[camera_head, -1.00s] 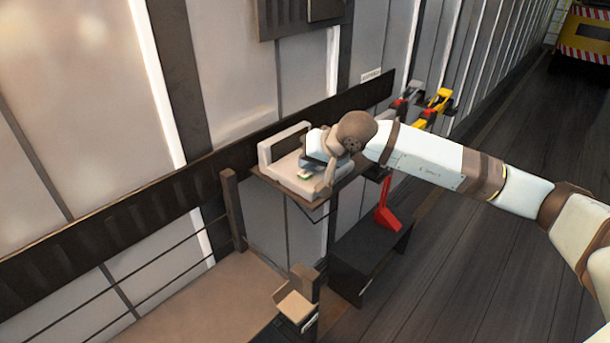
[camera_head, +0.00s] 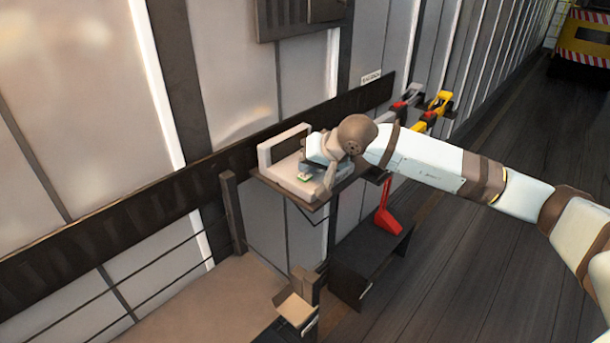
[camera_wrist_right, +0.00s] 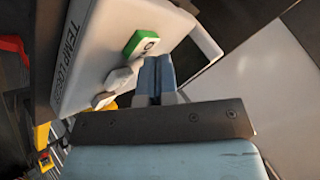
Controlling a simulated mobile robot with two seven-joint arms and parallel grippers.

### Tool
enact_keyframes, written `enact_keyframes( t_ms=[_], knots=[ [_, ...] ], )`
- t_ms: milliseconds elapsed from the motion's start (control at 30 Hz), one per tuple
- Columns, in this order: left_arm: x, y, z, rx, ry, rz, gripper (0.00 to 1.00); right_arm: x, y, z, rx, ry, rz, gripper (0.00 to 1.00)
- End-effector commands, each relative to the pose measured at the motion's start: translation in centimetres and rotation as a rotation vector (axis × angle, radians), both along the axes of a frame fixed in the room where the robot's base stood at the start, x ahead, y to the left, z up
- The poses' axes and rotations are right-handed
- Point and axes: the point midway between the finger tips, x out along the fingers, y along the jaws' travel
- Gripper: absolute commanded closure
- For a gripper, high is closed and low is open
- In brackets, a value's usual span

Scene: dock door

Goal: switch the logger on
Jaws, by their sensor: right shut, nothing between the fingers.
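The logger is a pale box (camera_head: 287,180) with an upright handle, standing on a small wall shelf. In the right wrist view its face (camera_wrist_right: 92,62) carries dark lettering that reads "TEMP LOG…". My left gripper is not in view.
The shelf (camera_head: 318,210) is narrow and fixed to the wall. Grey-red and yellow tools (camera_head: 437,103) hang on the wall beyond my right arm. Below are a red object (camera_head: 387,213) and a dark bench (camera_head: 370,263). The floor at right is clear.

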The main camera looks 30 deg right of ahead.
Motion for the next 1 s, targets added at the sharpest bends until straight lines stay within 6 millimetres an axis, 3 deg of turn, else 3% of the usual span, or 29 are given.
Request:
enact_keyframes(
  t_ms=[667,1000],
  knots=[
    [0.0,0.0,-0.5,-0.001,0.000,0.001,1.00,0.0,0.0,-0.4,0.000,0.002,0.001,1.00],
    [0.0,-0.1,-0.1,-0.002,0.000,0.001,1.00,0.0,0.0,1.1,0.000,0.001,0.001,1.00]
  ],
)
